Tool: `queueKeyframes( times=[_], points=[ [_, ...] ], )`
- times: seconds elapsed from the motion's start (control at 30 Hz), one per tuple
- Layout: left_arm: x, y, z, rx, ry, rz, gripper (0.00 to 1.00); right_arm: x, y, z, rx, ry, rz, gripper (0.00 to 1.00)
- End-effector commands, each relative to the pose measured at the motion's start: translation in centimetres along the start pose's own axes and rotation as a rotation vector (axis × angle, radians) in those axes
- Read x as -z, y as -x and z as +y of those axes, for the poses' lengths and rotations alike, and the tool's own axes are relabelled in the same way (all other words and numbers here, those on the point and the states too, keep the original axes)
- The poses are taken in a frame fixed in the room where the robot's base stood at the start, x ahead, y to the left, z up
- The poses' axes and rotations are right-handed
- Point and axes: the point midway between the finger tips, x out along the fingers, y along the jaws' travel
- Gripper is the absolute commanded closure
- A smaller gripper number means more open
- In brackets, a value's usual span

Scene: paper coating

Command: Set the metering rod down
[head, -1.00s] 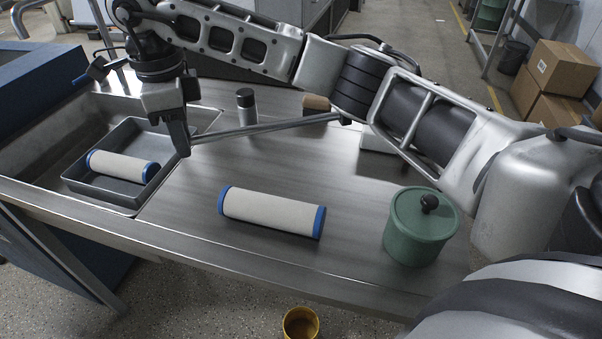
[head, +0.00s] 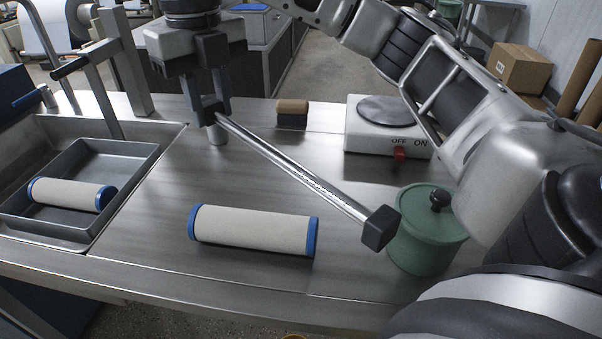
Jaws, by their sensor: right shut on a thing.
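The metering rod (head: 295,172) is a thin shiny metal bar with a black square cap on its near right end. My right gripper (head: 208,113) points down and is shut on the rod near its far left end. The rod slants across the steel table (head: 160,215) toward the lower right. Its capped end overlaps the left side of the green lidded pot (head: 425,240) in the picture; I cannot tell whether they touch. I cannot tell how high the rod is above the table. My left gripper is not in view.
A white roller with blue ends (head: 253,230) lies in front of the rod. Another roller (head: 68,194) lies in the grey tray (head: 120,153) at left. A small cylinder (head: 217,134) is partly hidden by the gripper.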

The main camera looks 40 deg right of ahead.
Motion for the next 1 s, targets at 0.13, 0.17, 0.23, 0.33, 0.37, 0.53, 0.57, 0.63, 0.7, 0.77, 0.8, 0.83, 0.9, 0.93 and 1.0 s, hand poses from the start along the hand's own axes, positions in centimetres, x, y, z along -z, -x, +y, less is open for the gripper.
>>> queueKeyframes(
  times=[0.13, 0.17, 0.23, 0.33, 0.37, 0.53, 0.57, 0.63, 0.7, 0.77, 0.8, 0.83, 0.9, 0.93, 1.0],
  points=[
    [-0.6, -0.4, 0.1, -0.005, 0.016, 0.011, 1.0, 3.5, -1.1, -1.8, 0.0, -0.068, -0.001, 1.0],
    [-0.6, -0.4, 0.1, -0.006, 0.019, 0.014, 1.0, 4.1, -1.2, -2.0, 0.0, -0.078, -0.001, 1.0],
    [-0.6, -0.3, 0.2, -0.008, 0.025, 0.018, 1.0, 5.2, -1.4, -2.4, -0.001, -0.099, -0.001, 1.0],
    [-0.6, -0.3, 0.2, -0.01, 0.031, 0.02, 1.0, 6.1, -1.6, -2.7, -0.002, -0.117, 0.0, 1.0],
    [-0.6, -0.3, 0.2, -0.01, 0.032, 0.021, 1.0, 6.2, -1.6, -2.8, -0.002, -0.122, 0.0, 1.0],
    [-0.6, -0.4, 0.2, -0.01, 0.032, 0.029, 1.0, 4.6, -2.8, -4.1, -0.003, -0.132, 0.005, 1.0],
    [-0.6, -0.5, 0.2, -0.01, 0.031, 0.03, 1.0, 4.0, -3.1, -4.4, -0.004, -0.132, 0.005, 1.0],
    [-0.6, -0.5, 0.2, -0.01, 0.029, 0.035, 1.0, 2.5, -4.0, -5.4, -0.004, -0.132, 0.007, 1.0],
    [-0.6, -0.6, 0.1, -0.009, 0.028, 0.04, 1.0, 1.0, -4.7, -6.3, -0.005, -0.131, 0.005, 1.0],
    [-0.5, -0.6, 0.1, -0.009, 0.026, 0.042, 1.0, -0.3, -5.3, -7.1, -0.005, -0.131, 0.005, 1.0],
    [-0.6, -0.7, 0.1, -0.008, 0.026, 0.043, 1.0, -1.1, -5.8, -7.6, -0.005, -0.131, 0.005, 1.0],
    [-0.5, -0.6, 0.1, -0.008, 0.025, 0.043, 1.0, -1.6, -6.2, -8.0, -0.003, -0.13, 0.006, 1.0],
    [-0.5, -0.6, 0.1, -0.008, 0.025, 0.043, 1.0, -2.5, -7.6, -8.6, -0.002, -0.129, 0.005, 1.0],
    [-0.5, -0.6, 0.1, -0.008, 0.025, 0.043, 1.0, -2.8, -8.1, -8.8, -0.001, -0.128, 0.005, 1.0],
    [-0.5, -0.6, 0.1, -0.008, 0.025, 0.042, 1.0, -3.6, -9.1, -9.3, -0.002, -0.127, 0.004, 1.0]
  ],
)
